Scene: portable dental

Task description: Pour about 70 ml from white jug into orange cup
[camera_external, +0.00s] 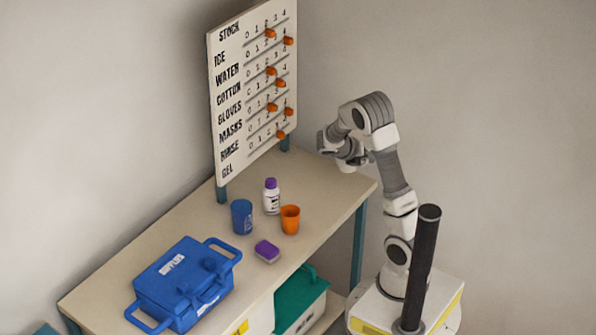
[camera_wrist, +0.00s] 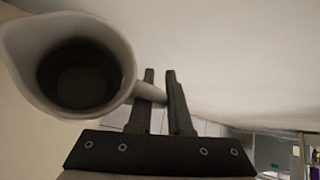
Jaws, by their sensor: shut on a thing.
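The white jug (camera_wrist: 122,72) fills the left of the wrist view, its mouth facing the camera and its spout at the upper left. My gripper (camera_wrist: 160,82) is shut on the jug's handle at the jug's right side. The jug's inside is dark, and I cannot tell how much liquid it holds. The orange cup (camera_external: 290,219) stands upright on the table near its front edge. In the external view my gripper (camera_external: 345,152) is at the table's far right end, well right of and above the cup. The jug cannot be made out clearly there.
A white bottle with a purple cap (camera_external: 271,197) and a blue cup (camera_external: 242,217) stand close to the orange cup. A blue case (camera_external: 182,283) fills the left. The stock board (camera_external: 228,150) stands behind. The table's right end (camera_external: 335,190) is clear.

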